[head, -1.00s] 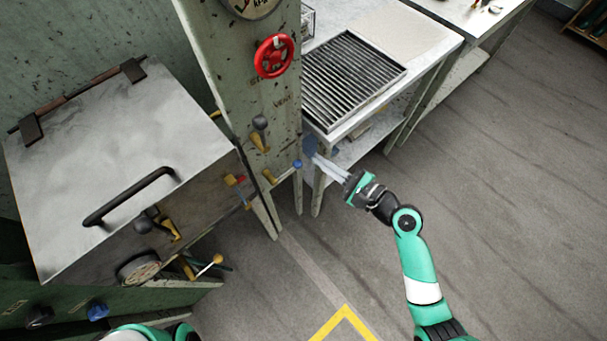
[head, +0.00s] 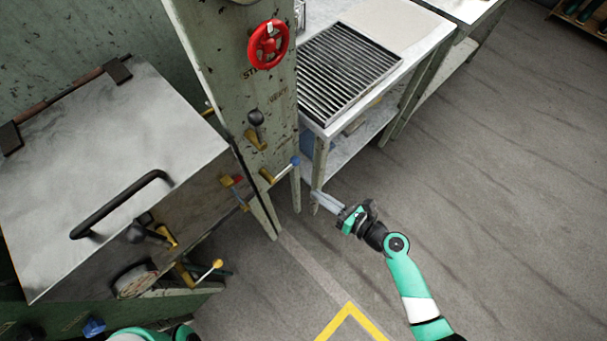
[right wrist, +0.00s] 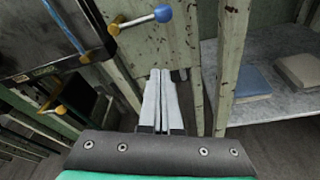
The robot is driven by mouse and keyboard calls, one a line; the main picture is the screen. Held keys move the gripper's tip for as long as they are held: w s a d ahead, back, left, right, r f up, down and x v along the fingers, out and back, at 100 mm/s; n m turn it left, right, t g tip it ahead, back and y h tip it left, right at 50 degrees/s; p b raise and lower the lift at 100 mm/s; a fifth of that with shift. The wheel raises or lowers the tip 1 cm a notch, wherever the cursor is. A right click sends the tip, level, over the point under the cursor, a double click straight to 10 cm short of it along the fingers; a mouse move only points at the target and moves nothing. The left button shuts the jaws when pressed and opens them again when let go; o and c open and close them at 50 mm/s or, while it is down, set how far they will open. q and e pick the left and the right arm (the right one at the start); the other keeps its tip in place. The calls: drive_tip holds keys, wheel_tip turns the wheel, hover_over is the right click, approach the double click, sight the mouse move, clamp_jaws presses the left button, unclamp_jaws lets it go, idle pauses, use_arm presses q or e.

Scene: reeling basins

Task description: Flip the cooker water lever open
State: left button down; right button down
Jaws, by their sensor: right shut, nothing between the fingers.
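A lever with a blue knob (head: 295,160) sticks out to the right from its brass base, low on the green column; its label is not readable. It also shows at the top of the right wrist view (right wrist: 163,12). My right gripper (head: 315,197) is shut and empty, below and slightly right of the blue knob, apart from it. In the right wrist view its fingers (right wrist: 161,78) point toward the column's legs. The metal cooker box (head: 110,140) with a black lid handle stands at left. My left gripper is out of view.
A black-knobbed lever (head: 256,118) and a red handwheel (head: 268,45) sit higher on the column. A red-handled valve (head: 237,181) and a yellow-knobbed lever (head: 217,264) are by the cooker. A table with a grate (head: 348,70) stands right.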

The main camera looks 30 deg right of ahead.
drive_tip(key=w+a+r+b, duration=0.1)
drive_tip(key=w+r, duration=0.1)
drive_tip(key=w, duration=0.5)
drive_tip(key=shift+w+a, duration=0.2)
drive_tip(key=shift+w, duration=0.15)
drive_tip(key=shift+r, duration=0.1)
